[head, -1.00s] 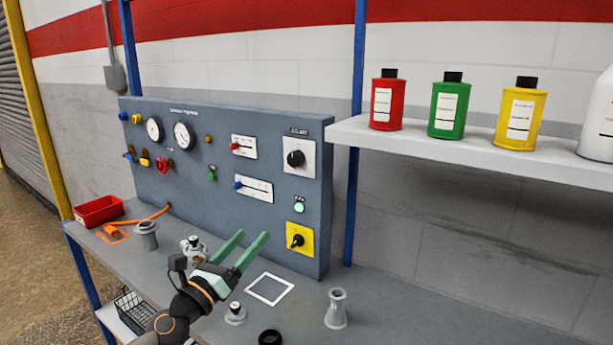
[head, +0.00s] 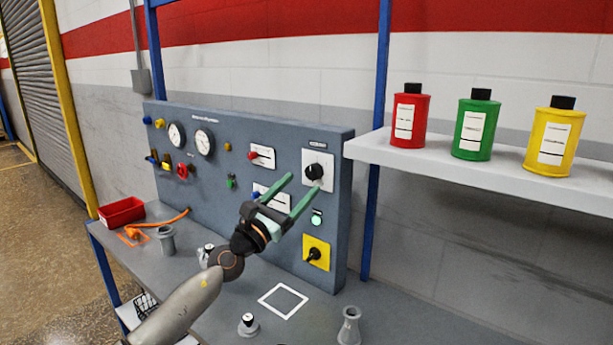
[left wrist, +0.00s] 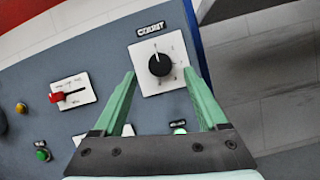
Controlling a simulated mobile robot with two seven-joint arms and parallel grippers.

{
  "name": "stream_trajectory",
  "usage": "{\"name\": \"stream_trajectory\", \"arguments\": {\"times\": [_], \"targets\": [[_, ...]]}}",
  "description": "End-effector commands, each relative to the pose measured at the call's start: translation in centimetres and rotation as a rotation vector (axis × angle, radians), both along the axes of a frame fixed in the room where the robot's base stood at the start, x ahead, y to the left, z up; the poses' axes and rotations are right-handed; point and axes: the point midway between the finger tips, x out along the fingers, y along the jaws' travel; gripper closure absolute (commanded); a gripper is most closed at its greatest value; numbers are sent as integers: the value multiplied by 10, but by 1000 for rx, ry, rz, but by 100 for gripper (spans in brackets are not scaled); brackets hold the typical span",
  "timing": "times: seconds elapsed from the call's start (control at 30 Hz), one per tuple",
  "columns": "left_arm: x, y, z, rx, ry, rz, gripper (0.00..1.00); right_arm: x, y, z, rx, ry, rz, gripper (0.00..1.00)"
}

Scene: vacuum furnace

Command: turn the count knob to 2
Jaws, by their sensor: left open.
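The count knob (head: 315,172) is a round black knob on a white square plate at the upper right of the grey panel. In the left wrist view the knob (left wrist: 160,64) sits under the label COUNT, with its white pointer mark near the top of the dial. My left gripper (head: 304,184) is open and empty, its green fingers raised toward the plate. In the left wrist view the fingers (left wrist: 164,85) lie to either side of the knob's lower part, and the knob shows between them; contact cannot be told. My right gripper is not in view.
The panel (head: 265,225) also carries gauges, a red slider (head: 253,155), a green lit button (head: 317,218) and a yellow plate with a black switch (head: 315,254). A shelf (head: 480,178) with bottles juts out at right. Flasks stand on the bench (head: 215,305).

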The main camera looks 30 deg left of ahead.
Motion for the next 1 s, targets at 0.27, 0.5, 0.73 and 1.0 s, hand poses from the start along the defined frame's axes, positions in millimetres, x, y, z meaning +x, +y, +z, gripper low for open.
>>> {"name": "stream_trajectory", "arguments": {"times": [0.27,0.5,0.73,1.0], "targets": [[27,-3,11,-2,-1,-1,25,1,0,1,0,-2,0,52],[33,-4,13,0,0,-1,25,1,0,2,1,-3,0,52],[33,-4,13,-1,0,-1,28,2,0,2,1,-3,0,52],[33,-4,13,-1,0,-1,58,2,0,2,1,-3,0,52]]}}
